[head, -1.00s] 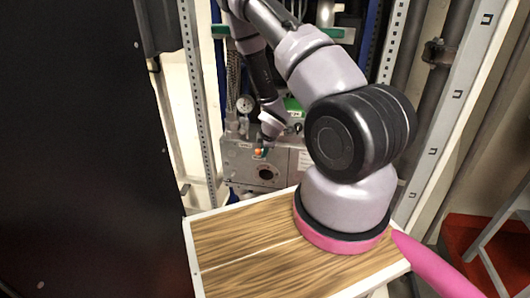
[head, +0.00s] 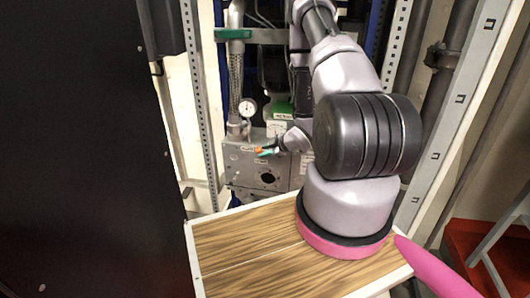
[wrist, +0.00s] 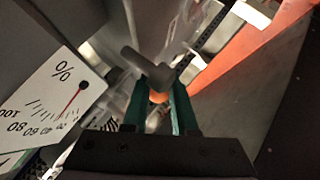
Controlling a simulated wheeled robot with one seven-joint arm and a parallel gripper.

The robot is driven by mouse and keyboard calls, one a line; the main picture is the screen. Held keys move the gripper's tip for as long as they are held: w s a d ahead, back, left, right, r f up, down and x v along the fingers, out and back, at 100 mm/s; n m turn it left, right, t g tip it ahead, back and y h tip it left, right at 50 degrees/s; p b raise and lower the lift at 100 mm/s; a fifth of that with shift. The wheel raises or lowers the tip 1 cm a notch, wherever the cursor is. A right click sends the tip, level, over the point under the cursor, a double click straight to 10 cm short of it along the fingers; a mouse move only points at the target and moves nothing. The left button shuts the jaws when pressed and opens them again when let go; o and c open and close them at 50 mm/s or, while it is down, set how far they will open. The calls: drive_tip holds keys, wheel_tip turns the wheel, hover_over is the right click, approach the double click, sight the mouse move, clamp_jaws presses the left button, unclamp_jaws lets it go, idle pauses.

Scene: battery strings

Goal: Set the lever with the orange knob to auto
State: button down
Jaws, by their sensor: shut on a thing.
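The lever's orange knob (head: 259,149) shows at the upper front of a grey metal box (head: 240,170). My gripper (head: 267,152) reaches it from the right, with its teal fingertips at the knob. In the wrist view the orange knob (wrist: 158,97) sits between the two teal fingers of my gripper (wrist: 157,100), which is shut on it. A grey rod-like part (wrist: 146,68) lies just beyond the knob. The lever's shaft is mostly hidden, and the small labels on the box are too small to read.
A round gauge (head: 246,107) stands above the box. Perforated uprights (head: 197,90) flank the box. A black panel (head: 80,150) fills the left.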

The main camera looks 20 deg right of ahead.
drive_tip(key=shift+w+a+r, duration=0.15)
drive_tip(key=shift+a+r, duration=0.05)
drive_tip(key=shift+a, duration=0.2)
drive_tip(key=c, duration=1)
unclamp_jaws()
drive_tip(key=shift+o, duration=0.2)
drive_tip(key=shift+d, duration=0.1)
drive_tip(key=shift+s+d, duration=0.15)
drive_tip(key=shift+s, duration=0.05)
drive_tip(key=v, duration=1)
drive_tip(key=shift+s+r, duration=0.15)
drive_tip(key=shift+r, duration=0.05)
drive_tip(key=shift+d, duration=0.1)
